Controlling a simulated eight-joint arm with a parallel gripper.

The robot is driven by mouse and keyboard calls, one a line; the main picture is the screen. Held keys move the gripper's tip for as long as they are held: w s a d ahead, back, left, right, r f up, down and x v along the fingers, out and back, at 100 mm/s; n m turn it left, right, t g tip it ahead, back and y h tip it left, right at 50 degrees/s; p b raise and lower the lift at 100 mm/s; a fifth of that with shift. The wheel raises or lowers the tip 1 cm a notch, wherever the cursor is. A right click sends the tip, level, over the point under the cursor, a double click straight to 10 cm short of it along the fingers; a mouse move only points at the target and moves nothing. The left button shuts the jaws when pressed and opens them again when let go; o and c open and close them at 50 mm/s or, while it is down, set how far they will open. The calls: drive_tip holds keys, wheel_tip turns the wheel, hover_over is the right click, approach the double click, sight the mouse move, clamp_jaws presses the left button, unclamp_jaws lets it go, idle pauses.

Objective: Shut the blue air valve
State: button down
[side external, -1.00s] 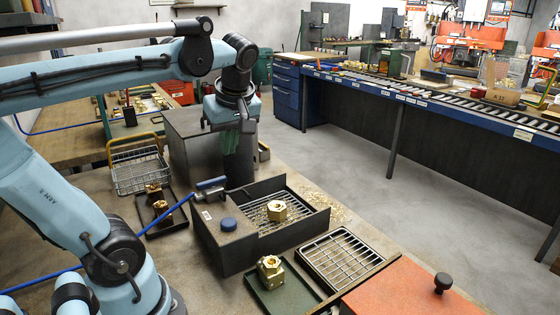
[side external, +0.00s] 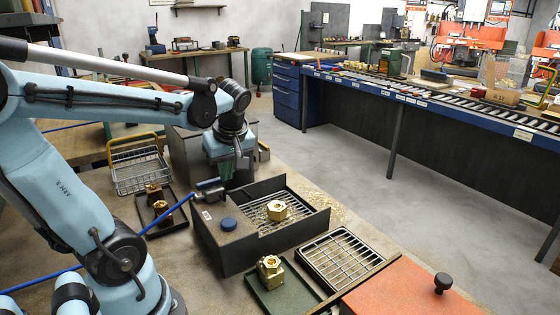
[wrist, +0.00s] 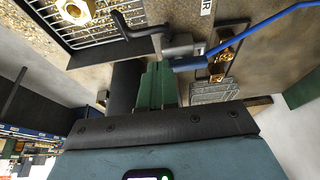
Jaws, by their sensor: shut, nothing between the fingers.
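The blue-grey air valve (side external: 209,184) sits at the back left corner of the black drilling box, with a blue hose (side external: 168,215) running from it to the left. In the wrist view the valve (wrist: 182,46) lies just beyond my fingertips, slightly right, with a dark bent nozzle (wrist: 135,29) on its left. My gripper (side external: 229,180) is low behind the box, close to the valve. In the wrist view its green fingers (wrist: 156,68) are together and empty. I cannot tell whether they touch the valve, or how its handle is turned.
The black box (side external: 235,262) has a grate, a brass hex part (side external: 277,209) and a blue round knob (side external: 228,224). A green tray (side external: 292,296), an empty wire rack (side external: 346,262), a dark tray (side external: 172,228) with brass parts and a wire basket (side external: 140,174) surround it.

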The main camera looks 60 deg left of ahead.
drive_tip(key=shift+a+f, duration=0.25)
drive_tip(key=shift+f, duration=0.45)
drive_tip(key=shift+w+a+n, duration=0.1)
drive_tip(key=shift+n, duration=0.5)
drive_tip(key=shift+w+n+g, duration=0.1)
drive_tip(key=shift+n+g, duration=0.4)
drive_tip(key=shift+n, duration=0.3)
drive_tip(key=shift+a, duration=0.1)
